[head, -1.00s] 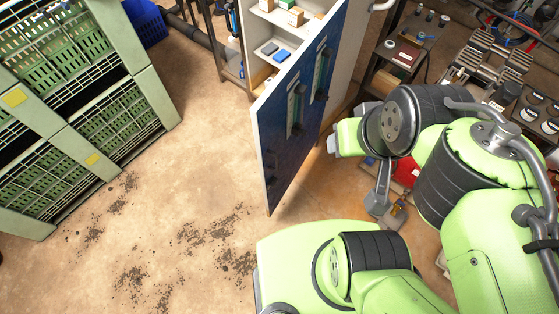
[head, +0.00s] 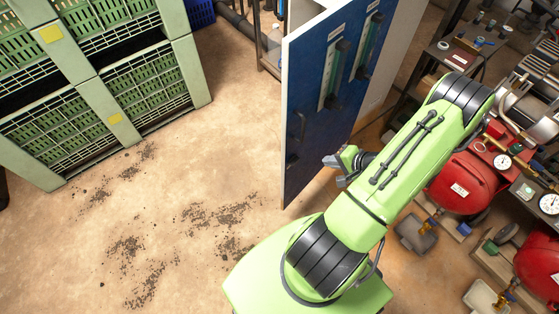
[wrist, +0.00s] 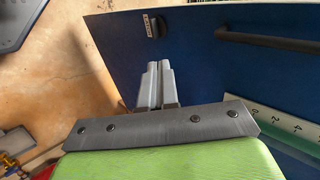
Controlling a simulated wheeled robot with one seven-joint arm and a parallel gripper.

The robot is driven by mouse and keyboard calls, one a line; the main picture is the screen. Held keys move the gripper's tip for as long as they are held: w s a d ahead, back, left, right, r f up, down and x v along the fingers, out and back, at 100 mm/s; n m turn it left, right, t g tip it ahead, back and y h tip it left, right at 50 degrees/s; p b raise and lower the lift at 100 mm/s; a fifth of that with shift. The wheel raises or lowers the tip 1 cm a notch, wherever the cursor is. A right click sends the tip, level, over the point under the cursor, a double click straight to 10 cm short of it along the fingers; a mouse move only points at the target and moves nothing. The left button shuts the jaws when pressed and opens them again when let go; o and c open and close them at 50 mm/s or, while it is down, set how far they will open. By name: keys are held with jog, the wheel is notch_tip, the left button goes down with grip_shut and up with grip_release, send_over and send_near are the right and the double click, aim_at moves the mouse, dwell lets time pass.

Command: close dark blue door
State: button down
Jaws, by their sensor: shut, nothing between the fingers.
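The dark blue door (head: 312,110) stands open on the cabinet in the head view, its free edge pointing toward the lower left. Its blue face carries a dark bar handle (head: 295,145) and two clear flow gauges. My gripper (head: 332,163) is in front of the blue face, near its lower part. In the wrist view the blue door (wrist: 215,75) fills the upper right, with the handle (wrist: 268,41) at right. The gripper fingers (wrist: 157,68) are together and empty, in front of the door. I cannot tell whether they touch it.
Stacked green crates (head: 125,85) stand at the left. Red tanks (head: 465,183) with gauges and valves crowd the right, beside a cluttered bench (head: 460,60). A blue crate (head: 200,12) is at the back. The stained floor (head: 215,150) between the green crates and door is clear.

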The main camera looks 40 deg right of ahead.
jog(key=b, duration=0.2)
send_near(294, 152)
notch_tip(294, 152, down, 3)
jog(key=w, duration=0.2)
jog(key=w+a+f, duration=0.1)
jog(key=shift+w+b, duration=0.15)
jog(key=shift+b, duration=0.2)
jog(key=shift+w+a+r, duration=0.1)
jog(key=shift+w+a, duration=0.05)
jog(key=shift+w, duration=0.25)
